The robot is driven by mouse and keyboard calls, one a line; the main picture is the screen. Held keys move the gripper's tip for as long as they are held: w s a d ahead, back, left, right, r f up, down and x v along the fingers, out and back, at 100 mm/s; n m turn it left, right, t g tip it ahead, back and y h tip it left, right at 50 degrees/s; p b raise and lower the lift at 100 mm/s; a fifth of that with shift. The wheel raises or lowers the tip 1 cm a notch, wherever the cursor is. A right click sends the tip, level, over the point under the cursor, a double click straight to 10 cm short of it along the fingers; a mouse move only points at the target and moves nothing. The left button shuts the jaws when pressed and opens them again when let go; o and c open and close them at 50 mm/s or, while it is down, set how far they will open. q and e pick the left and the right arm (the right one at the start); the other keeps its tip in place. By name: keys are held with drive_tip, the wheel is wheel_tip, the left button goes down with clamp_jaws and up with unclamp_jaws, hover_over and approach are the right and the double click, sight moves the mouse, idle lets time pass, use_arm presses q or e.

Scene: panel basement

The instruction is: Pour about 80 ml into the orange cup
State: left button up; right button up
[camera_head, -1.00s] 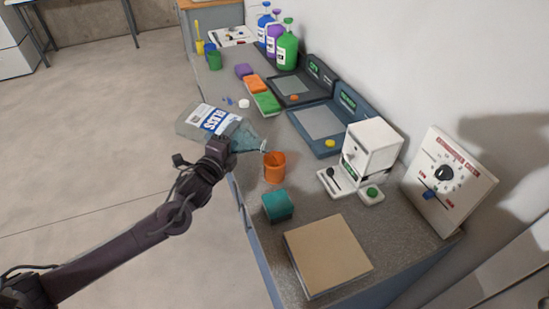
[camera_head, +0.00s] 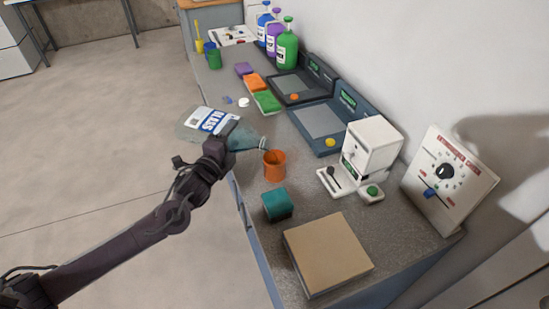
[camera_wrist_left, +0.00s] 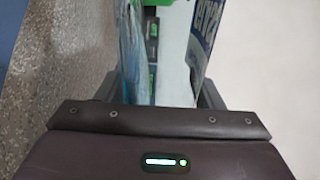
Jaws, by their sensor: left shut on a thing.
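The orange cup (camera_head: 274,168) stands upright on the counter, near its front edge. My left gripper (camera_head: 222,150) is shut on a clear bluish bottle (camera_head: 196,121) with a white and blue label. The bottle lies tilted nearly on its side, its neck toward the cup and its mouth just above the cup's rim. Orange shows inside the cup; I cannot tell any liquid level or stream. In the left wrist view the bottle (camera_wrist_left: 180,50) fills the space between the fingers. My right gripper is not in view.
A white dispenser (camera_head: 371,150) and a dial panel (camera_head: 449,180) stand to the right. Blue-grey scales (camera_head: 323,121) and colored bottles (camera_head: 287,48) stand farther back.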

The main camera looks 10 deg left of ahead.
use_arm(q)
drive_tip(key=shift+a+f+n, duration=0.15)
drive_tip(key=shift+f+n, duration=0.45)
drive_tip(key=shift+n, duration=0.7)
drive_tip(key=shift+a+f+n, duration=0.3)
drive_tip(key=shift+f+n, duration=0.3)
drive_tip(key=shift+n, duration=0.2)
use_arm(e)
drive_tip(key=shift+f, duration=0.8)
use_arm(q)
drive_tip(key=shift+r, duration=0.1)
